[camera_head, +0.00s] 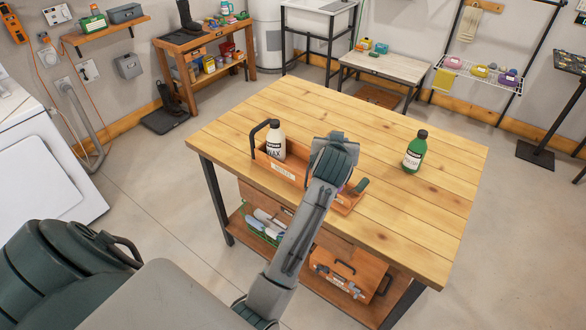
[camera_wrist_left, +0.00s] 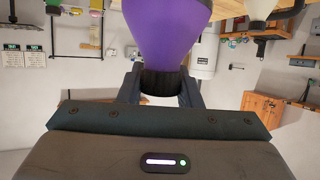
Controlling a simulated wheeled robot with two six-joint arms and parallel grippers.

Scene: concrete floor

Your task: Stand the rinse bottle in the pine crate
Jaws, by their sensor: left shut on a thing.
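The pine crate (camera_head: 289,171), with a label on its side, stands on the wooden table; a white bottle (camera_head: 276,141) marked WAX stands in its left end. My left gripper (camera_head: 336,158) is over the crate's right part, its fingers hidden by my arm. In the left wrist view my left gripper (camera_wrist_left: 161,92) is shut on the black cap of a purple bottle (camera_wrist_left: 167,32). In the head view only a sliver of purple shows beside my forearm. Its label and base are hidden, so I cannot tell whether it touches the crate. My right gripper is not in view.
A green bottle (camera_head: 414,152) stands on the table (camera_head: 400,212) to the right of the crate. The tabletop around it is mostly clear. A shelf under the table holds a green basket and a wooden toolbox (camera_head: 346,272). Benches and racks line the walls.

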